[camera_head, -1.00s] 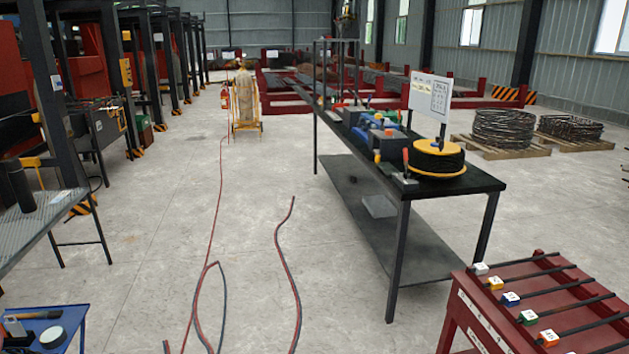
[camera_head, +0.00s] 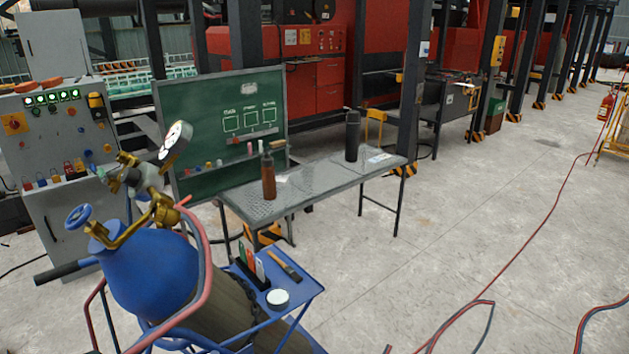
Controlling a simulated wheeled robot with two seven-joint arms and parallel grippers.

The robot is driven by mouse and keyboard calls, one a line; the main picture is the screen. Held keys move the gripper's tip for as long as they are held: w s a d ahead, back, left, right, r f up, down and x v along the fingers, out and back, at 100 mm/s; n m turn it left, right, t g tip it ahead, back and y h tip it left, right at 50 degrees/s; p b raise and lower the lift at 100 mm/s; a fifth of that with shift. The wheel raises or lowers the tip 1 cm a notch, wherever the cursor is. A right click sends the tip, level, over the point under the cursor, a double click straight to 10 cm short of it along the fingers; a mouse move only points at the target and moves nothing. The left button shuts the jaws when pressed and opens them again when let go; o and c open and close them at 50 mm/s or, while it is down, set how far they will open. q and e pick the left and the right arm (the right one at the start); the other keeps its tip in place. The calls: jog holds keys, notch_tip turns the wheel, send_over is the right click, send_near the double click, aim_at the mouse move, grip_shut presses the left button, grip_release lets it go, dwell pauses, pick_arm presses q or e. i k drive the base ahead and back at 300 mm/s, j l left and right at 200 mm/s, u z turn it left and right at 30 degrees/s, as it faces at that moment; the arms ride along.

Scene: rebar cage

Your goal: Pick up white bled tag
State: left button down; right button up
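A small black holder (camera_head: 250,270) stands on a blue tray table (camera_head: 305,291) at the lower middle. It carries upright green, red and white card-like pieces. The white piece (camera_head: 260,269) is at its right end and may be the white tag, but no writing on it can be read. Neither of my grippers is in view.
A blue gas cylinder (camera_head: 154,272) with a gauge (camera_head: 176,140) and red and dark hoses stands left of the tray table. A brush (camera_head: 285,266) and a round white-topped tin (camera_head: 277,299) lie on the tray. A grey bench (camera_head: 320,184) stands behind. Open floor lies right.

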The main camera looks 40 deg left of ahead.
aim_at(259, 269)
jog(key=i+u, duration=0.3)
jog(key=u, duration=0.15)
jog(key=i+u, duration=0.25)
jog(key=u, duration=0.2)
jog(key=i+l+u, duration=0.15)
jog(key=i+u, duration=0.15)
jog(key=u, duration=0.15)
